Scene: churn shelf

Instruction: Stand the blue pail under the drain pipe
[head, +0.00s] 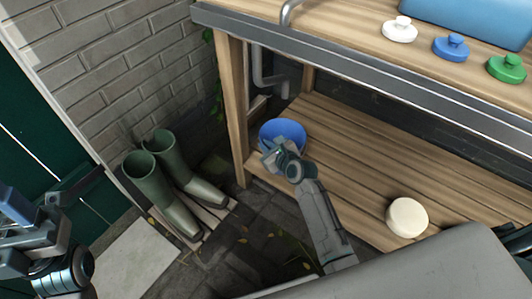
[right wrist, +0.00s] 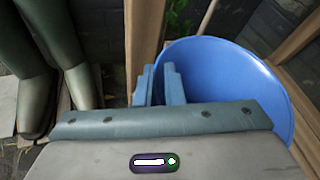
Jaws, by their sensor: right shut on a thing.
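The blue pail (head: 287,130) is at the left end of the slatted lower shelf, by the front wooden leg, with its open top up. The grey drain pipe (head: 262,78) hangs under the worktop behind that leg, above and slightly left of the pail in the head view. My right gripper (head: 275,154) is shut on the pail's near rim. In the right wrist view the fingers (right wrist: 160,84) straddle the left edge of the pail (right wrist: 230,75). The pail's base is hidden, so I cannot tell whether it touches the slats. My left gripper (head: 18,207) is far left, away from the pail; its jaw opening is unclear.
Green boots (head: 160,185) stand left of the shelf leg (head: 235,110). A round cream object (head: 407,217) lies on the lower shelf (head: 345,165) at right. White, blue and green lidlike pieces (head: 451,47) sit on the worktop. The middle slats are clear.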

